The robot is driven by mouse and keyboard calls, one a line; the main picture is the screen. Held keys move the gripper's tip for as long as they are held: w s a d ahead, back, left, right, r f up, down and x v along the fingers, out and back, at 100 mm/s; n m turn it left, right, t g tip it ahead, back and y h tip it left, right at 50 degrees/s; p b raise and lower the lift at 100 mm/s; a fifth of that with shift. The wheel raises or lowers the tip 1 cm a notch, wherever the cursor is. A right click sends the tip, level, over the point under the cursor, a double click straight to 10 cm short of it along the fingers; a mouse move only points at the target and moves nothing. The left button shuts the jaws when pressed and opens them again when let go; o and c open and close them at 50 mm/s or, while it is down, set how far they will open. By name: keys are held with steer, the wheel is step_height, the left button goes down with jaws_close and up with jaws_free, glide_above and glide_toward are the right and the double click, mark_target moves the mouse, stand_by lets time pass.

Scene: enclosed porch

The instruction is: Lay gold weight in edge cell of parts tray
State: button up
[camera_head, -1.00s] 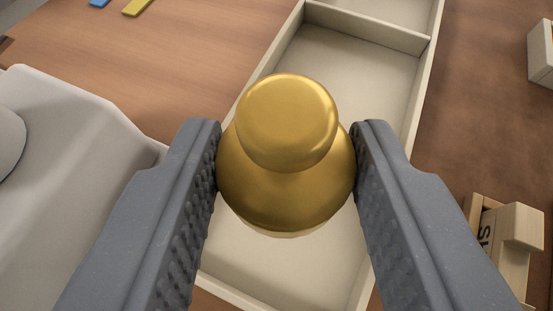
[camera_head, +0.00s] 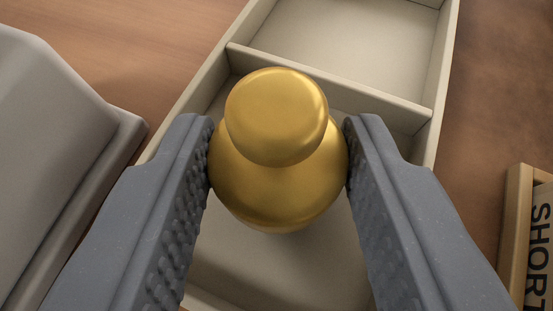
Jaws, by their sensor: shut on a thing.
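The gold weight (camera_head: 275,165) is a rounded brass-coloured body with a knob on top. My gripper (camera_head: 279,165) is shut on it, one textured grey finger on each side. The weight is seen from above, over the near cell of the cream parts tray (camera_head: 440,95). This cell lies at the near end of the tray in view, with a divider (camera_head: 330,85) behind it and another empty cell beyond. The weight hides much of the near cell's floor. I cannot tell whether its base touches the floor.
A grey, slope-sided object (camera_head: 50,150) stands close on the left of the tray. A wooden box with a label reading "SHORT" (camera_head: 538,235) is at the lower right. Bare wooden table (camera_head: 490,80) shows at right and upper left.

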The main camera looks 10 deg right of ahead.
steer(key=shift+f, duration=0.5)
steer(key=o, duration=1.2)
steer(key=shift+s+d+f, duration=0.1)
steer(key=shift+s+f, duration=0.05)
steer(key=shift+s, duration=0.1)
